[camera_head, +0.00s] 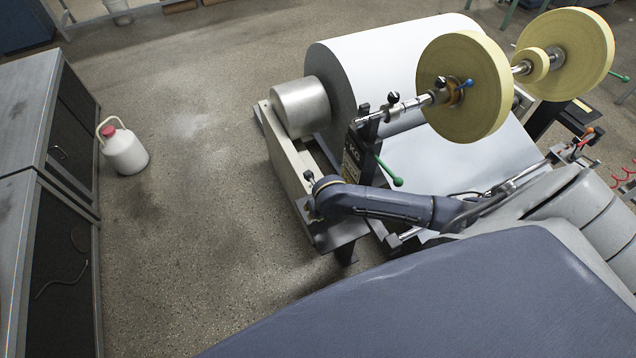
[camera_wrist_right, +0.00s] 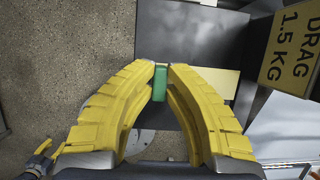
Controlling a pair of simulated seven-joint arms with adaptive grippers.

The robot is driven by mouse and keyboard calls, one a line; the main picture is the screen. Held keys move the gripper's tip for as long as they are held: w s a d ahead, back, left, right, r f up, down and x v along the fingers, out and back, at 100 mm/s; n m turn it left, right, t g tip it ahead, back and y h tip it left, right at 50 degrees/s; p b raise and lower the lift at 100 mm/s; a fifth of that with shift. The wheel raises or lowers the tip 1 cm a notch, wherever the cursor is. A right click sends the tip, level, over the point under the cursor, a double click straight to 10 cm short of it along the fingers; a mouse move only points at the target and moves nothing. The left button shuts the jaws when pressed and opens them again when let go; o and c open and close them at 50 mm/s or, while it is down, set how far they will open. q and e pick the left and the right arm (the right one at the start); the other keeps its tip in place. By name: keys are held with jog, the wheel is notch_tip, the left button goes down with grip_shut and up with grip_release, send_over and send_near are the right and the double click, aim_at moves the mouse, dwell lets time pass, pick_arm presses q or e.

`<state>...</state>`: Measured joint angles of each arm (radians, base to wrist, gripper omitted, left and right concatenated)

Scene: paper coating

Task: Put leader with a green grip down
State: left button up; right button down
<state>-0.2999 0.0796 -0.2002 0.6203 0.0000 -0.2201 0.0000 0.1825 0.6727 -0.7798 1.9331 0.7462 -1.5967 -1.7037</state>
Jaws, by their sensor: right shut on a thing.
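The green grip (camera_wrist_right: 159,86) of the leader shows in the right wrist view between the tips of my right gripper (camera_wrist_right: 160,72). The yellow fingers are shut on it. Only this short green piece is visible; the rest of the leader cannot be made out. In the head view my right arm reaches left to the near end of the roll machine, with its gripper (camera_head: 314,213) low beside the metal frame. The grip is hidden there. My left gripper is in neither view.
A large white roll (camera_head: 365,65) and yellow discs (camera_head: 465,88) stand beyond the arm. A green-knobbed lever (camera_head: 390,172) is close to the arm. A "DRAG 1.5 KG" block (camera_wrist_right: 293,43) is right of the fingers. A white jug (camera_head: 124,152) stands on open floor at left.

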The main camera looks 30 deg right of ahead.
jog(key=shift+f, duration=2.35)
jog(key=c, duration=1.5)
grip_release()
jog(key=shift+o, duration=0.2)
jog(key=v, duration=1.2)
